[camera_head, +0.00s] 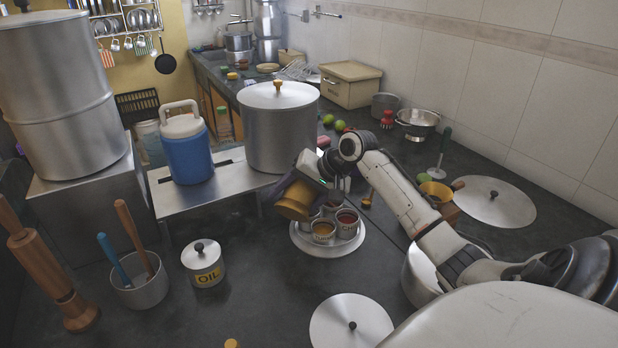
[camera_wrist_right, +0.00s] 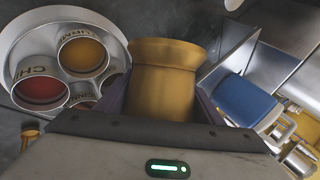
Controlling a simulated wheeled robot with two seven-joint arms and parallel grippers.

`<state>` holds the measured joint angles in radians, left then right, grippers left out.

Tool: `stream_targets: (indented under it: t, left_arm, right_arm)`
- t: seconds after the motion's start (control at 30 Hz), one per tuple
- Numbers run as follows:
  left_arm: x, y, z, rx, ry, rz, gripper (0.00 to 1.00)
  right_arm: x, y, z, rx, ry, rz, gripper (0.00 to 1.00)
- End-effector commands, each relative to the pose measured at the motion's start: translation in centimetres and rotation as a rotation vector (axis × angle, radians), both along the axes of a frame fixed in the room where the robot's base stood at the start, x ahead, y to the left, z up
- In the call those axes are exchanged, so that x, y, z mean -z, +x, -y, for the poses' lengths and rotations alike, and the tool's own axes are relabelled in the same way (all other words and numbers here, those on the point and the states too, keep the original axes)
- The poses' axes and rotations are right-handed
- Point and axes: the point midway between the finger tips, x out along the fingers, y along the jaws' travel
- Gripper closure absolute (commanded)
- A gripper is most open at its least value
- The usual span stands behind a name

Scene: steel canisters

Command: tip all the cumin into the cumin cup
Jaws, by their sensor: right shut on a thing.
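My right gripper (camera_head: 306,190) is shut on a brass pot (camera_head: 293,201), held tilted above the left side of a round steel tray (camera_head: 345,251). The pot also shows in the right wrist view (camera_wrist_right: 164,78), its flared rim pointing away from the gripper; its contents are hidden. On the tray stand several small steel cups. One cup (camera_head: 323,232) holds yellow-orange powder; another (camera_head: 346,221), lettered "CHI", holds red powder (camera_wrist_right: 38,91). Other cups are partly hidden behind the pot and gripper, and I cannot read which one is cumin. My left gripper is not in view.
A large lidded steel pot (camera_head: 278,130) and a blue jug (camera_head: 186,150) stand on a raised steel shelf behind. The oil canister (camera_head: 204,265) is left of the tray. A flat lid (camera_head: 350,325) lies in front.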

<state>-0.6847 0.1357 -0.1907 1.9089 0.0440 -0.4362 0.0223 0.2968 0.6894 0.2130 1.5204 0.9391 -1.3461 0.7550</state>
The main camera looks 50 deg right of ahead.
Motion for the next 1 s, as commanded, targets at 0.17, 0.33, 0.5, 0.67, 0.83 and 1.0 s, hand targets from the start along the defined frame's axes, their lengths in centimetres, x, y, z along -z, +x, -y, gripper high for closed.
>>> stream_targets:
  t: [0.17,0.33,0.5,0.67,0.83,1.0]
  left_arm:
    - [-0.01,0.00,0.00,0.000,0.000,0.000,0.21]
    - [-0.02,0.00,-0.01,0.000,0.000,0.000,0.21]
    - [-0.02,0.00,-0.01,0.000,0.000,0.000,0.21]
    - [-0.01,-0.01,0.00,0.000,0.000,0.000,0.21]
    - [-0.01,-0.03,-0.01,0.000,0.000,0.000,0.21]
    - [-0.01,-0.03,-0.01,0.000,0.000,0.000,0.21]
  right_arm:
    - [-0.21,0.07,-0.02,-0.001,-0.003,0.005,0.82]
    - [-0.21,0.07,-0.02,-0.001,-0.003,0.005,0.82]
    - [-0.10,0.07,0.03,0.001,0.019,-0.003,0.82]
    - [-0.01,0.07,-0.10,-0.002,0.066,-0.017,0.82]
    - [0.00,0.06,-0.08,-0.001,0.064,-0.016,0.82]
    - [0.01,0.05,-0.07,-0.001,0.064,-0.017,0.82]
